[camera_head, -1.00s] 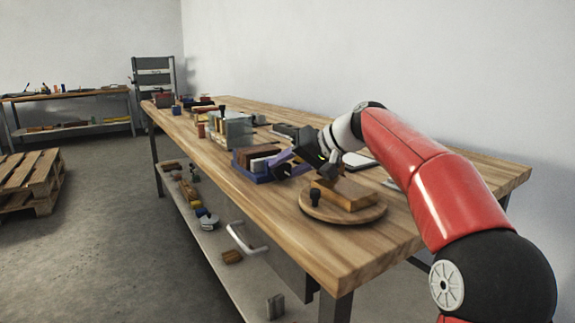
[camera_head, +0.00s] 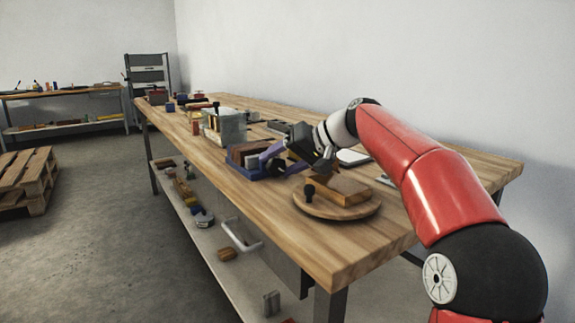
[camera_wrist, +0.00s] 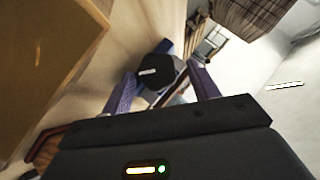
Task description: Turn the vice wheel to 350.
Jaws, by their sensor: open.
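My gripper (camera_head: 268,158) is open, its purple fingers pointing left and down over the blue vice-like fixture (camera_head: 246,172) on the bench. In the wrist view, a black rounded part with a white mark (camera_wrist: 150,72), which may be the vice wheel, shows between the two fingertips (camera_wrist: 161,70). I cannot tell whether the fingers touch it. No number can be read on it. A blue piece shows behind it in the wrist view. In the head view, my gripper hides part of the fixture.
A clear-sided box (camera_head: 226,127) stands further back. A shelf with loose items runs below the bench.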

